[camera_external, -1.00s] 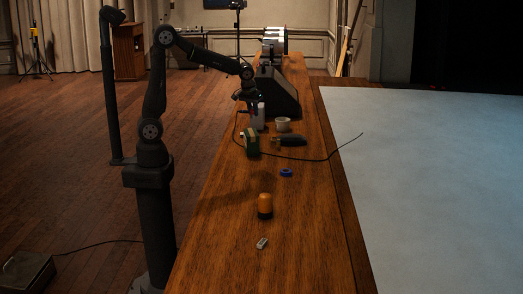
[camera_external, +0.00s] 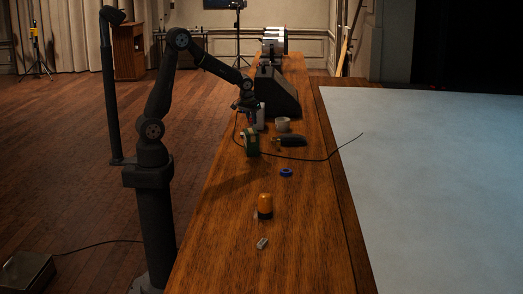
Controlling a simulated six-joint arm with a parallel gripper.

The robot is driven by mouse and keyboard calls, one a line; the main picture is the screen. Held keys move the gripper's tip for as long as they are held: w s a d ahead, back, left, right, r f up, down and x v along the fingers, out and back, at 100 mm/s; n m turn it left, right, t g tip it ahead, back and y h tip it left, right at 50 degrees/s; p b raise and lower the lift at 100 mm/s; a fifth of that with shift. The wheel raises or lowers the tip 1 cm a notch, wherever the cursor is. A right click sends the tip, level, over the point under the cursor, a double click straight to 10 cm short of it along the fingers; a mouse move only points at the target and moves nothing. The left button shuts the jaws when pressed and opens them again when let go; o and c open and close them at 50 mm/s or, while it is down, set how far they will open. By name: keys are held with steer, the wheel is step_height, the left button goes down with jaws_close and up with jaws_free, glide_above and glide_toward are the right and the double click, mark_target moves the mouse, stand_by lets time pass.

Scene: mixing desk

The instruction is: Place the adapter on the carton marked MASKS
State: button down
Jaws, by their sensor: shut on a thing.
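My gripper (camera_external: 250,121) points down above the green carton (camera_external: 252,142), at the far part of the desk. It is shut on a small dark piece that I take for the adapter; its shape is too small and dark to make out. The green carton stands upright on the desk with a pale patch at its upper left. No lettering is readable on it, so I cannot confirm the MASKS mark. I cannot tell whether the held piece touches the carton.
A white bottle (camera_external: 261,116) stands just behind my gripper. A white cup (camera_external: 283,125), dark rounded object (camera_external: 291,141) and thin black cable (camera_external: 327,160) lie to the right. A blue ring (camera_external: 286,172), orange-topped cylinder (camera_external: 265,206) and grey block (camera_external: 262,243) are nearer, with clear wood between.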

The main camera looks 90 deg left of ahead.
mark_target(252, 125)
steer(key=shift+f, duration=1.6)
steer(key=shift+f, duration=0.15)
steer(key=c, duration=1.3)
jaws_free()
steer(key=v, duration=1.2)
